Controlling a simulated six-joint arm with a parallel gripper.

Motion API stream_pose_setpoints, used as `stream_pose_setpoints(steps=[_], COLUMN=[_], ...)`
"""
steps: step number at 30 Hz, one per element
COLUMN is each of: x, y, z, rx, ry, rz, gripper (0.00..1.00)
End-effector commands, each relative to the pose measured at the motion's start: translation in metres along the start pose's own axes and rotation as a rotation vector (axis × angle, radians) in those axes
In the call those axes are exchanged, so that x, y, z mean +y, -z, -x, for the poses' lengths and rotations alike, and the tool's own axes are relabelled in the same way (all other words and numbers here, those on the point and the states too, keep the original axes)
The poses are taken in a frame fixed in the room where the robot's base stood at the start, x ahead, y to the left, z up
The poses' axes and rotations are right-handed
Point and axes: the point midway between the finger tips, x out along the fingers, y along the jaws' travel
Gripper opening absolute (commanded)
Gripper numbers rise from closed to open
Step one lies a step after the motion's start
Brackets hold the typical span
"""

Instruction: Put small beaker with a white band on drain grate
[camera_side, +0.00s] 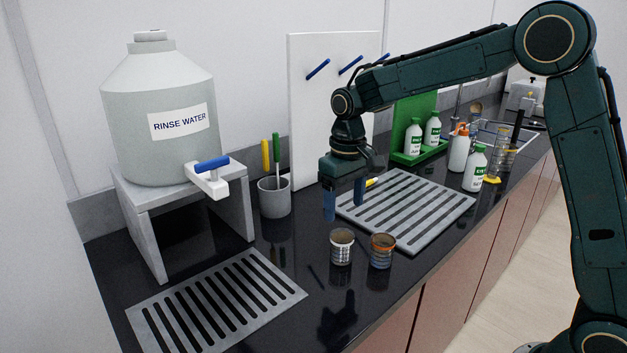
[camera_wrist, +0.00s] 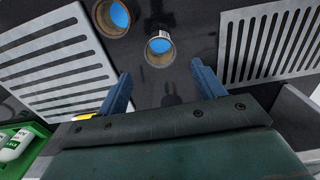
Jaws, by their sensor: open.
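The small beaker with a white band (camera_side: 342,247) stands upright on the black counter in the side view, between the two grates. It also shows in the wrist view (camera_wrist: 159,50), just beyond the fingertips. My gripper (camera_side: 344,211) is open and empty, above the counter and behind this beaker; its two blue fingers show in the wrist view (camera_wrist: 160,72). One slotted drain grate (camera_side: 216,299) lies at the front left. Another grate (camera_side: 408,209) lies right of the gripper. Both grates are bare and also flank the wrist view.
A similar beaker with an orange band (camera_side: 382,250) stands close beside the white-banded one. A rinse water jug (camera_side: 160,110) sits on a grey stand, its tap jutting out. A pen cup (camera_side: 274,199) and a white pegboard (camera_side: 309,130) stand behind; bottles are at the right.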

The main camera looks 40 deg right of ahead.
Motion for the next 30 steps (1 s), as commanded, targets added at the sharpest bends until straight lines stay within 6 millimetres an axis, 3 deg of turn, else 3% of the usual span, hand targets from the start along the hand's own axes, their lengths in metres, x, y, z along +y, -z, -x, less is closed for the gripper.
stream_pose_setpoints(steps=[5, 11, 21, 30], x=[0.001, 0.004, 0.008, 0.011], y=[-0.011, -0.04, -0.111, -0.175], z=[0.014, 0.043, 0.086, 0.103], rx=[0.025, 0.081, 0.2, 0.305], ry=[0.001, 0.002, 0.004, 0.004], rz=[0.0, 0.0, 0.0, 0.0], gripper=[0.68, 0.68, 0.68, 0.68])
